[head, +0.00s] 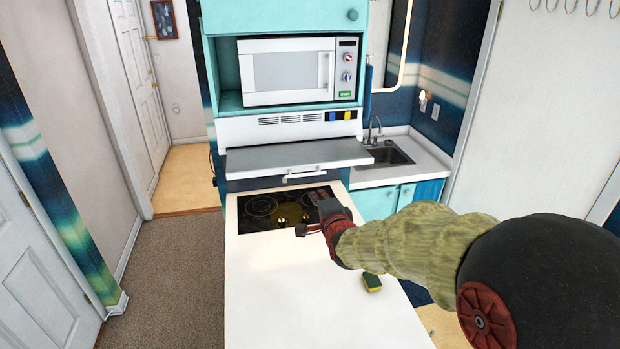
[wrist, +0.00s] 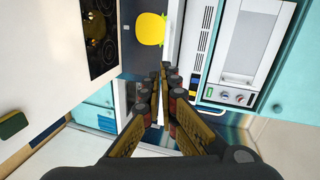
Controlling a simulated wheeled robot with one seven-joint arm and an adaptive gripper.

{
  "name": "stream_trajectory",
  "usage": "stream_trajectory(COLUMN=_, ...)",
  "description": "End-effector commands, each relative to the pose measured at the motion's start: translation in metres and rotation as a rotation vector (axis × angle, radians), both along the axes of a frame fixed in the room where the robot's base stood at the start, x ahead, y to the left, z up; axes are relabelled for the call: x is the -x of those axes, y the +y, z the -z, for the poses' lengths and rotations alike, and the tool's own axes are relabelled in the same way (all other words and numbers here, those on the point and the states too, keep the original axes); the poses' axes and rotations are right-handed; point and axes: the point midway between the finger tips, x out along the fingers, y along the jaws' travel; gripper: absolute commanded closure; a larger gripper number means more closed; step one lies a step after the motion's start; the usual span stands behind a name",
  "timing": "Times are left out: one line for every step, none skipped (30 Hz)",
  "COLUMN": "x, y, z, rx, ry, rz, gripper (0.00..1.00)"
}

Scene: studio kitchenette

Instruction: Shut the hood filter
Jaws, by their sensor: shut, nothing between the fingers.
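The range hood (head: 290,128) is white with dark vent slots, under the microwave. A grey flat panel (head: 298,154) juts forward from it, with a pale handle (head: 304,174) at its lower front edge. I cannot tell which part is the filter or how far it hangs open. My gripper (head: 306,215) is over the right part of the cooktop, below and apart from the handle. In the wrist view its fingers (wrist: 161,77) are together and empty, pointing toward the hood (wrist: 199,45). The arm hides part of the cooktop.
The black cooktop (head: 262,210) lies below the hood. The microwave (head: 290,72) is above the hood. A sink (head: 390,154) is at the back right. Carpet (head: 175,270) at left is clear.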

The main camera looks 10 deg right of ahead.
Motion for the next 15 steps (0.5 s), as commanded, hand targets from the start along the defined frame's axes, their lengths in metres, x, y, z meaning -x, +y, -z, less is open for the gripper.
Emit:
stream_trajectory(x=-0.001, y=0.000, z=-0.005, rx=-0.044, ry=-0.024, rz=0.011, gripper=1.00)
stream_trajectory(x=-0.002, y=0.000, z=-0.008, rx=-0.066, ry=-0.035, rz=0.016, gripper=1.00)
stream_trajectory(x=-0.002, y=0.000, z=-0.010, rx=-0.090, ry=-0.043, rz=0.020, gripper=1.00)
stream_trajectory(x=-0.002, y=0.000, z=-0.011, rx=-0.102, ry=-0.045, rz=0.023, gripper=1.00)
stream_trajectory(x=-0.003, y=0.000, z=-0.011, rx=-0.111, ry=-0.044, rz=0.025, gripper=1.00)
stream_trajectory(x=-0.004, y=0.000, z=-0.011, rx=-0.118, ry=-0.044, rz=0.026, gripper=1.00)
stream_trajectory(x=-0.005, y=0.000, z=-0.011, rx=-0.120, ry=-0.044, rz=0.027, gripper=1.00)
stream_trajectory(x=-0.007, y=0.000, z=-0.011, rx=-0.121, ry=-0.044, rz=0.027, gripper=1.00)
stream_trajectory(x=-0.010, y=0.000, z=-0.010, rx=-0.121, ry=-0.044, rz=0.027, gripper=1.00)
stream_trajectory(x=-0.013, y=0.000, z=-0.009, rx=-0.120, ry=-0.043, rz=0.027, gripper=1.00)
stream_trajectory(x=-0.016, y=0.000, z=-0.008, rx=-0.120, ry=-0.042, rz=0.027, gripper=1.00)
stream_trajectory(x=-0.021, y=0.000, z=-0.008, rx=-0.120, ry=-0.042, rz=0.027, gripper=1.00)
stream_trajectory(x=-0.025, y=0.000, z=-0.007, rx=-0.119, ry=-0.041, rz=0.027, gripper=1.00)
stream_trajectory(x=-0.029, y=0.000, z=-0.006, rx=-0.119, ry=-0.041, rz=0.027, gripper=1.00)
stream_trajectory(x=-0.035, y=0.000, z=-0.005, rx=-0.119, ry=-0.041, rz=0.027, gripper=1.00)
